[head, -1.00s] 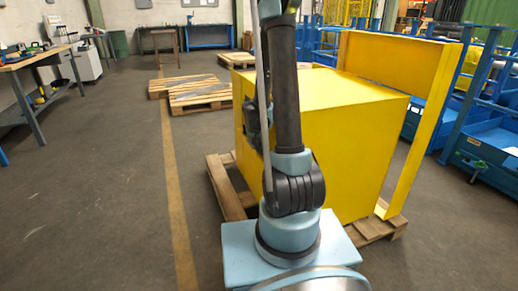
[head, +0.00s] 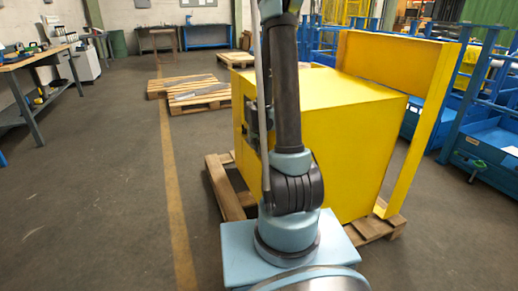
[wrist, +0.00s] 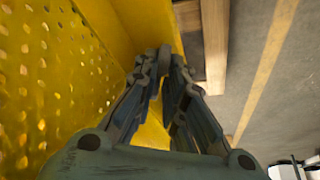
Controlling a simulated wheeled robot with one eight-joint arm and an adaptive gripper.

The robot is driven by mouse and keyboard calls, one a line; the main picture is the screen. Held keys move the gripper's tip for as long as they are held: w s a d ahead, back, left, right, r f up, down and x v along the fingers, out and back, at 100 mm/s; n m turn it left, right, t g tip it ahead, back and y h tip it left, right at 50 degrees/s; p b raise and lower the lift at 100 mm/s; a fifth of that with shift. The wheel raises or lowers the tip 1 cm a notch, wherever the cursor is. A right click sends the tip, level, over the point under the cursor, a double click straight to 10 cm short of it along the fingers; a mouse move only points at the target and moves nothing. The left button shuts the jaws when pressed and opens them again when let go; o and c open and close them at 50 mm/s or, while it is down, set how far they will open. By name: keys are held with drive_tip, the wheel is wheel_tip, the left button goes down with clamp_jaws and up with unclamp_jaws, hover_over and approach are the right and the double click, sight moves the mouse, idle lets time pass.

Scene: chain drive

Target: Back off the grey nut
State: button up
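My gripper (wrist: 165,68) shows in the wrist view, its two dark fingers reaching forward along a yellow perforated panel (wrist: 45,75). The fingertips are close together, with yellow showing between the fingers further back. A small dark grey shape (wrist: 165,52) sits at the tips; I cannot tell whether it is the grey nut or whether the fingers touch it. In the head view my arm stands in front of a large yellow housing (head: 330,130), with its dark wrist end beside the left face. The fingertips are hidden there, and no nut can be made out.
The housing stands on a wooden pallet (head: 228,195), with a yellow upright frame (head: 415,130) at its right. Blue racks (head: 490,150) stand further right. A workbench (head: 35,60) is at the left. The floor left of the housing is clear up to more pallets (head: 195,95).

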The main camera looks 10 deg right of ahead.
drive_tip(key=shift+o, duration=0.2)
drive_tip(key=v, duration=0.7)
drive_tip(key=shift+r, duration=0.35)
idle(0.4)
drive_tip(key=shift+s+a, duration=0.1)
drive_tip(key=shift+s, duration=0.05)
drive_tip(key=shift+o, duration=0.5)
